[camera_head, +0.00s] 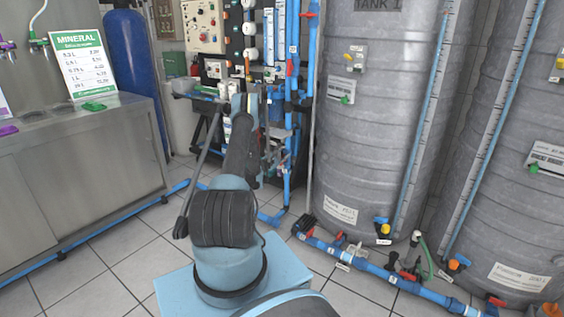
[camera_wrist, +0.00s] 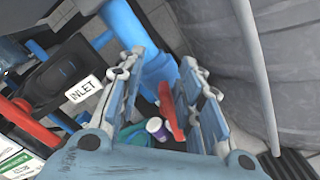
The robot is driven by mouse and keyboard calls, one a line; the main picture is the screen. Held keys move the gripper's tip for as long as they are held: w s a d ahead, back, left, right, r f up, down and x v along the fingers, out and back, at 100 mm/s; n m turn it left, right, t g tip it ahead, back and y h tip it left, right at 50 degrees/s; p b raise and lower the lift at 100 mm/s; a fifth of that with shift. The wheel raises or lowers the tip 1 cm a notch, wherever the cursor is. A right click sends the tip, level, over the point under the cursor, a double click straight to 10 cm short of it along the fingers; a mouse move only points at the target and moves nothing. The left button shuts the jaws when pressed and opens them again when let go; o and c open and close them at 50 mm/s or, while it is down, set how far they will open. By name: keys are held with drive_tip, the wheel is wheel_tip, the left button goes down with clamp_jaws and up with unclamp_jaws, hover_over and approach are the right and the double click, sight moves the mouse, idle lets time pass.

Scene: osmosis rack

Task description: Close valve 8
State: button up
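In the wrist view a red valve handle (camera_wrist: 168,110) shows between the two fingers of my gripper (camera_wrist: 163,68). The fingers are apart, and the handle looks closer to the right finger; I cannot tell whether they touch. No number shows on this handle, so I cannot tell whether it is valve 8. In the head view my gripper (camera_head: 254,100) is at the rack, mostly hidden by my arm. A red handle (camera_head: 290,68) sits on the upright blue pipe just right of it, with a small white label (camera_head: 293,49) too small to read.
A grey tank (camera_head: 385,130) stands close to the right. The osmosis rack (camera_head: 205,28) with its panel is behind. Low blue pipes (camera_head: 375,268) run along the floor at right. A steel counter (camera_head: 75,170) is at left. An INLET label (camera_wrist: 84,90) shows at left.

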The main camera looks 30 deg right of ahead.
wheel_tip(320, 180, up, 6)
idle(0.4)
